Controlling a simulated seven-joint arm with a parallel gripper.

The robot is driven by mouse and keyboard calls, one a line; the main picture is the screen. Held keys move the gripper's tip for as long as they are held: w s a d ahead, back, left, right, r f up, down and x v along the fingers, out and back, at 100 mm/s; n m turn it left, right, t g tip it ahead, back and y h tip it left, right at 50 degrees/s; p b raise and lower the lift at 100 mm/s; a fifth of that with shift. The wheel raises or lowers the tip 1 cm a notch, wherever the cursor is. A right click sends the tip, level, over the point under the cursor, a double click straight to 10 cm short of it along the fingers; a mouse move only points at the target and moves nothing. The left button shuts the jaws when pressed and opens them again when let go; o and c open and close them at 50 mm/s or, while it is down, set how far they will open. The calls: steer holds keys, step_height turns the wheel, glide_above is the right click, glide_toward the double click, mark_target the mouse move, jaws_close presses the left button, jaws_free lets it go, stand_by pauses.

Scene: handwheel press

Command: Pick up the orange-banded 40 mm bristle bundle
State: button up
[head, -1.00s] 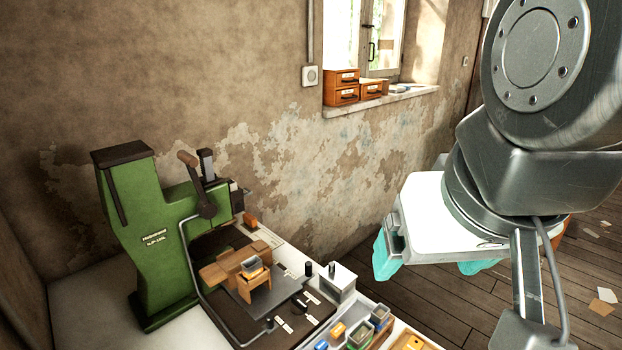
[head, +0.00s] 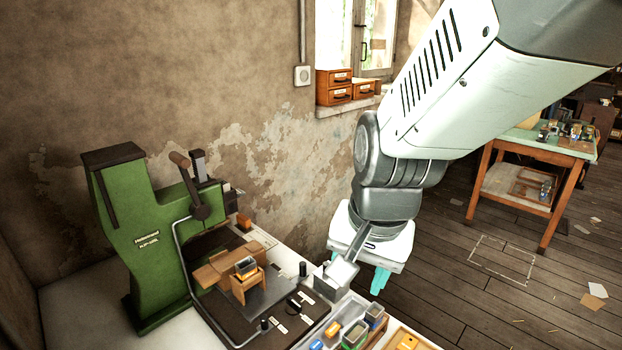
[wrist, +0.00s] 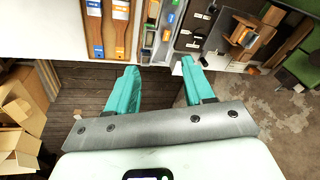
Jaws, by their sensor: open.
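A small orange-marked piece (head: 333,330), which looks like the orange-banded bundle, lies in a light tray at the front of the bench in the head view. It also shows as a small orange patch in the wrist view (wrist: 166,35). A blue-marked piece (head: 316,344) lies beside it. Its 40 mm size cannot be read. My gripper (head: 371,280) has teal fingers pointing down, above and behind the tray, apart from everything. In the wrist view my gripper (wrist: 160,68) is open and empty, with the tray beyond the fingertips.
The green handwheel press (head: 152,240) stands at left, with a wooden fixture (head: 235,270) on its dark base. A grey block (head: 328,285) and small bins (head: 355,335) stand near the tray. Brushes (wrist: 95,30) lie in a wooden holder. A side table (head: 540,150) stands far right.

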steer(key=f+m+g, duration=0.1)
steer(key=f, duration=0.5)
steer(key=w+a+f+m, duration=0.1)
steer(key=f+m, duration=0.1)
steer(key=f, duration=0.5)
steer(key=w+a+f+m+g, duration=0.1)
steer(key=f, duration=0.6)
steer(key=shift+f+m+g+h, duration=0.2)
steer(key=shift+m+g+h, duration=0.1)
steer(key=shift+h, duration=0.1)
steer(key=shift+w+a+f, duration=0.1)
steer(key=shift+w+f, duration=0.1)
steer(key=shift+f, duration=1.4)
steer(key=shift+w+a+f, duration=0.1)
steer(key=shift+w+f, duration=0.1)
steer(key=shift+f, duration=1.35)
steer(key=shift+d, duration=0.1)
jaws_close()
steer(key=shift+r, duration=0.1)
